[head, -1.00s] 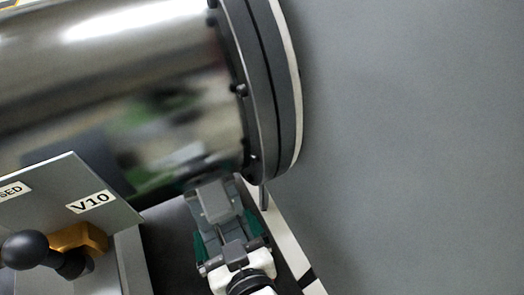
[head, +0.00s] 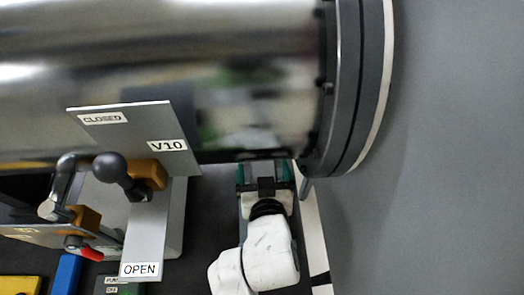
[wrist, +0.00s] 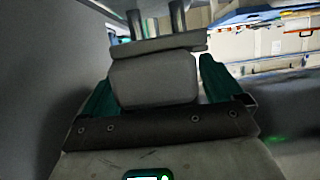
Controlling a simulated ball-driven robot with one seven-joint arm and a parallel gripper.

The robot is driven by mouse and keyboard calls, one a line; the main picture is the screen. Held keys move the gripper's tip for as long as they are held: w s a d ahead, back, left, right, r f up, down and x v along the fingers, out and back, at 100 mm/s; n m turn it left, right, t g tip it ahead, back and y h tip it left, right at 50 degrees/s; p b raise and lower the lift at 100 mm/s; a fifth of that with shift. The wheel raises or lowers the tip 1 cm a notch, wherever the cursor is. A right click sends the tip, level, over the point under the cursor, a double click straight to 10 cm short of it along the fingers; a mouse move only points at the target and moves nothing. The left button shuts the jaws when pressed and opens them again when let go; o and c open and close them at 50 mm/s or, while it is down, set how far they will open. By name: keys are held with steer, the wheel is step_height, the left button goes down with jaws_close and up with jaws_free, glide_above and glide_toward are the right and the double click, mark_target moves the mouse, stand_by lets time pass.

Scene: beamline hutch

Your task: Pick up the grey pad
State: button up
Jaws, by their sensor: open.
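A grey block with rounded corners, which looks like the grey pad (wrist: 152,80), fills the space between my green fingers in the wrist view. A grey bar and two dark upright rods show just beyond it. My gripper (wrist: 155,70) is open, one finger on each side of the block; I cannot tell whether either touches it. In the head view my gripper (head: 265,172) is at the lower edge of the big shiny cylinder, near its flange. A grey patch shows between the fingers there, with most of the block hidden.
The shiny cylinder (head: 230,85) and its dark flange (head: 350,90) stand close above my gripper. A grey wall (head: 455,150) fills the right.

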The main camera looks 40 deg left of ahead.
steer(key=shift+w+a+f, duration=0.15)
steer(key=shift+w+a, duration=0.1)
steer(key=shift+a, duration=0.05)
steer(key=c, duration=1.3)
steer(key=shift+c, duration=0.4)
